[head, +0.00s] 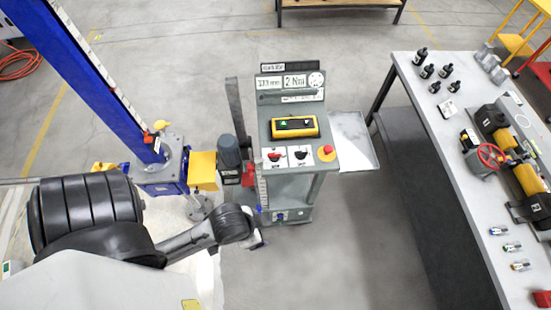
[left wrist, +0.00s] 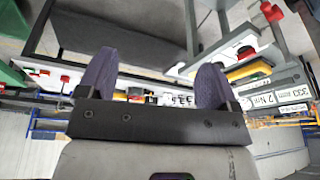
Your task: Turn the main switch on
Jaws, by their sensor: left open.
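The grey control console (head: 292,183) stands in the middle of the head view. Its front panel has a rotary switch with a red handle (head: 274,157) on a white plate, a black-handled rotary switch (head: 300,156) and a red mushroom button (head: 326,150) on yellow. Which one is the main switch cannot be read. My left gripper (head: 258,241) is low in front of the console, apart from the panel. In the left wrist view its two purple fingers (left wrist: 153,78) are spread with nothing between them. My right gripper is out of view.
A yellow box (head: 295,127) sits on the console above the switches. A grey workbench (head: 415,80) with tools stands right. The floor between console and bench is clear.

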